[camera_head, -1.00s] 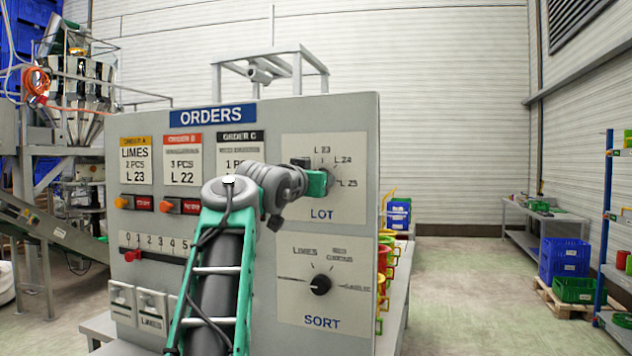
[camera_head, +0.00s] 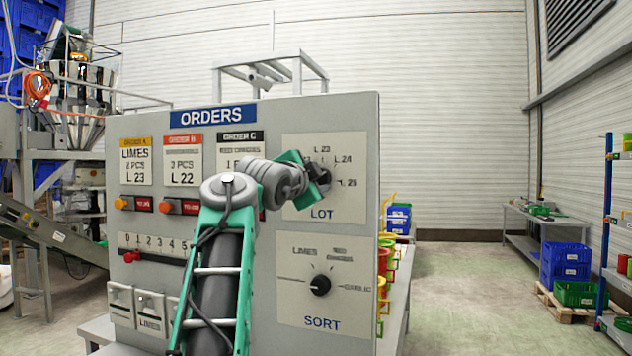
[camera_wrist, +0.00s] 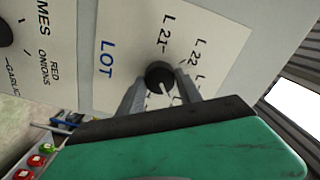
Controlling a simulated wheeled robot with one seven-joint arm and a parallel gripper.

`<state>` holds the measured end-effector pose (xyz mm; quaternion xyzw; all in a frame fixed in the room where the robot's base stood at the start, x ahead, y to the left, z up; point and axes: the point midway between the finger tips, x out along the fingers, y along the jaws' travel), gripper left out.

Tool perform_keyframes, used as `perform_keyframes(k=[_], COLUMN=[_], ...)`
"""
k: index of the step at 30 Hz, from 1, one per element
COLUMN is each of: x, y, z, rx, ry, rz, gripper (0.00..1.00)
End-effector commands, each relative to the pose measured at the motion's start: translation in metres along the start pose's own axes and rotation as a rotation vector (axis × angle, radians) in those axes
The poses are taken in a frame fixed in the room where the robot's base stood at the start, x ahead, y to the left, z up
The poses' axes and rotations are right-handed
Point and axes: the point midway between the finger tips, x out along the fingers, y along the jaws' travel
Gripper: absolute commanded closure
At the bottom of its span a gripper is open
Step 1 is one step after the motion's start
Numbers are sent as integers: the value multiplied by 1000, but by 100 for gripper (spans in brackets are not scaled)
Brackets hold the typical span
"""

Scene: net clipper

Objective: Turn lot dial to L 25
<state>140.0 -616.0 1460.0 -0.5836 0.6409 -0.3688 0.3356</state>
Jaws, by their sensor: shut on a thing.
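The lot dial (camera_wrist: 159,75) is a round black knob on the pale LOT plate (camera_head: 310,207) at the panel's upper right. In the wrist view my gripper (camera_wrist: 157,92) has one grey finger on each side of the knob and is shut on it. A white line on the knob points down in that view, away from the L 21 label, toward the panel's right side. The mark it meets is hidden by my gripper. In the head view my gripper (camera_head: 322,180) covers much of the dial; the L 23, L 24 and L 25 labels show around it.
The black sort dial (camera_head: 320,285) is just below on the same panel. Order cards, buttons and a red slider (camera_head: 131,256) are to the left. Coloured bins (camera_head: 384,275) stand behind the panel's right edge.

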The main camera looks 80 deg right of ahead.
Motion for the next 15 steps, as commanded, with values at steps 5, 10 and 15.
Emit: perform_keyframes(k=[5,10,15], x=[0,0,0], y=[1,1,1], z=[1,1,1], rx=[166,328,488], ry=[-1,-1,-1], rz=[1,0,1], gripper=[99,99,99])
